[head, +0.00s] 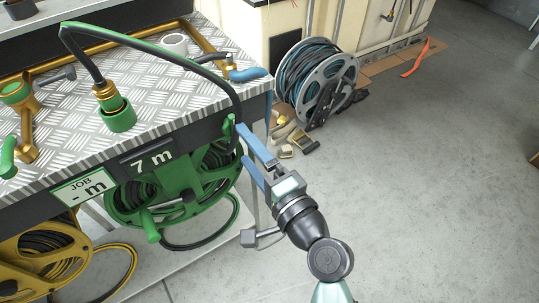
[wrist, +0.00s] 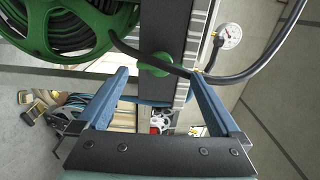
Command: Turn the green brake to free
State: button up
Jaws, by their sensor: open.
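The green reel (head: 180,190) hangs under the metal bench, with black hose wound on it and a green crank handle at its front. A small green part that looks like its brake (head: 229,129) sits at the bench's right front corner, beside the hose. In the wrist view this green part (wrist: 153,65) shows as a rounded piece between the two fingertips, with the black hose passing close by. My gripper (head: 243,144) is open and empty, its blue fingers pointing at that corner. It also shows in the wrist view (wrist: 160,73). I cannot tell whether a finger touches the green part or which way the brake is set.
A black hose arches over the bench to a green connector (head: 118,113). A yellow reel (head: 40,255) hangs at lower left. A grey reel (head: 318,85) stands on the floor behind, near loose fittings. A gauge (wrist: 229,36) shows in the wrist view. The floor at right is clear.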

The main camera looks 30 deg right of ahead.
jog(key=s, duration=0.8)
jog(key=shift+s, duration=0.2)
jog(key=shift+d, duration=0.15)
